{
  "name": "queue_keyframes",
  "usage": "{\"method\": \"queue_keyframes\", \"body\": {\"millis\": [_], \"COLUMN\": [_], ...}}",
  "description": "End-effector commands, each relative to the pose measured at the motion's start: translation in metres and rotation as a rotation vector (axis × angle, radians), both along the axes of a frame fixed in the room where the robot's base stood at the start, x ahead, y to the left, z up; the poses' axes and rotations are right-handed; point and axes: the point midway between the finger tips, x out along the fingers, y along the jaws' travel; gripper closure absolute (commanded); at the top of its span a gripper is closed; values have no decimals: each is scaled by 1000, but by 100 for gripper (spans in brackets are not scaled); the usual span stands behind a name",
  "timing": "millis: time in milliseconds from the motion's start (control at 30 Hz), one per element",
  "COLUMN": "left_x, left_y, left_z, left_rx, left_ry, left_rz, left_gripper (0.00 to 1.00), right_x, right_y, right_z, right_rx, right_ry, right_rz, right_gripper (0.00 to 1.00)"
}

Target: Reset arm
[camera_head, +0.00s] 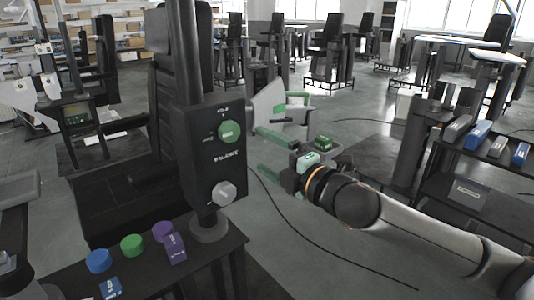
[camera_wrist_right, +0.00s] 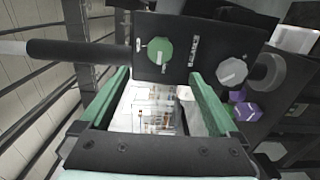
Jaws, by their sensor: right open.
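My right gripper (camera_head: 266,154) comes in from the right with its green fingers spread apart and nothing between them. Its fingers point left toward a black control box (camera_head: 222,155) on a dark upright column. The box carries a green round knob (camera_head: 229,131) above and a light grey knob (camera_head: 224,193) below. In the right wrist view, the open green fingers (camera_wrist_right: 165,92) stand below the box (camera_wrist_right: 200,52), whose green knob (camera_wrist_right: 160,51) and grey knob (camera_wrist_right: 232,71) both show. I see no contact between fingers and box. My left gripper is not in view.
A dark table (camera_head: 200,258) at the lower left holds a blue round piece (camera_head: 98,261), a green one (camera_head: 132,244), a purple piece (camera_head: 171,247) and a blue block (camera_head: 111,288). A black shelf (camera_head: 478,160) with boxes stands right. Cables cross the open floor (camera_head: 300,225).

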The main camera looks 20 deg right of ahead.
Motion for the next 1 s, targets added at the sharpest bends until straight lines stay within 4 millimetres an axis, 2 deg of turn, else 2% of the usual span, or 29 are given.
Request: {"method": "queue_keyframes", "body": {"millis": [233,367,467,667,867,1000], "left_x": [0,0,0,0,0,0], "left_y": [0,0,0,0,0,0], "left_z": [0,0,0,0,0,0], "left_rx": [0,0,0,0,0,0], "left_ry": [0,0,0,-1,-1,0], "left_rz": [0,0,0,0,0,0], "left_gripper": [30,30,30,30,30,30], "right_x": [0,-1,-5,-27,-69,-113], "right_y": [0,8,19,40,46,43], "right_z": [-2,-23,-59,-154,-251,-319], "right_rx": [3,55,155,445,742,939], "right_ry": [3,50,134,363,588,737], "right_rz": [1,14,29,13,-90,-215], "right_gripper": [4,4,4,4,4,4]}}
